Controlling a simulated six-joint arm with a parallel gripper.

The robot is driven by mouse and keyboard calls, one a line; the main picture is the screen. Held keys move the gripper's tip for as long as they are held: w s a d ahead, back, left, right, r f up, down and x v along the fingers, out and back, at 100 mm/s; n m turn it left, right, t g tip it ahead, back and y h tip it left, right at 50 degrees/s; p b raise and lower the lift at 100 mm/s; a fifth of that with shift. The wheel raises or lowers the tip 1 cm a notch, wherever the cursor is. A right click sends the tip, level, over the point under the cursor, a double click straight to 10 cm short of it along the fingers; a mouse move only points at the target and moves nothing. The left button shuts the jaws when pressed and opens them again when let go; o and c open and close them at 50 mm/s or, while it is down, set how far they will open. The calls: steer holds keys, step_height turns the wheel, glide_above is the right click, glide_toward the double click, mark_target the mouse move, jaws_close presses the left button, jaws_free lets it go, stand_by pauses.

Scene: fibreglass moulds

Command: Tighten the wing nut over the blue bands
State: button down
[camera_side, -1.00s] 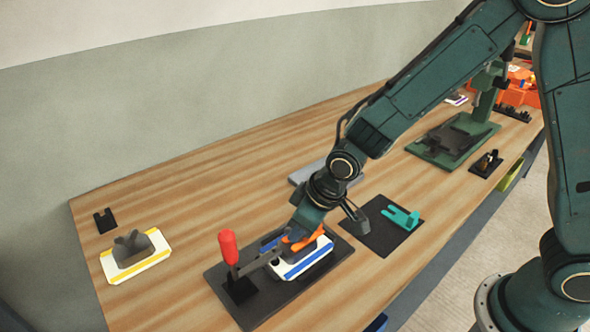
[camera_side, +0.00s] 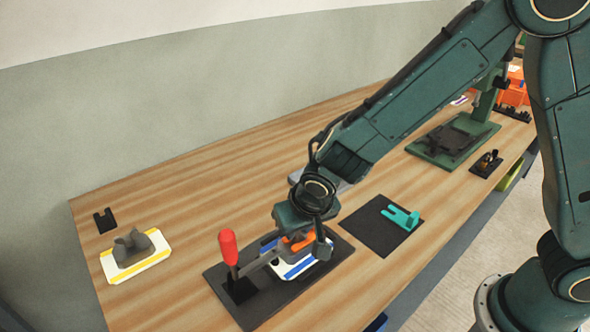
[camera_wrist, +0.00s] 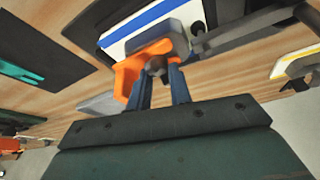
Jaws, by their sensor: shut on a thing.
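The white mould with blue bands (camera_side: 300,264) sits on a dark base plate; it also shows in the wrist view (camera_wrist: 150,27). An orange part (camera_wrist: 127,79) lies on it, visible in the side view too (camera_side: 301,242). The wing nut (camera_wrist: 155,66) appears as a small dark grey piece beside the orange part; its wings are mostly hidden. My gripper (camera_wrist: 158,79) is over the mould with its two fingers shut on the wing nut. In the side view the grip is largely hidden by my wrist.
A red-handled clamp (camera_side: 228,247) stands close left of my gripper. A yellow-banded mould (camera_side: 135,256) is far left. A teal forked part (camera_side: 401,216) lies on a dark mat to the right. A green press (camera_side: 459,138) stands farther back. Bare wood lies between.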

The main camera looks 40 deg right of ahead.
stand_by(0.3)
steer(key=c, duration=1.3)
jaws_free()
steer(key=shift+o, duration=0.2)
steer(key=shift+r, duration=0.1)
steer(key=v, duration=1.3)
steer(key=shift+r, duration=0.3)
steer(key=shift+s, duration=0.1)
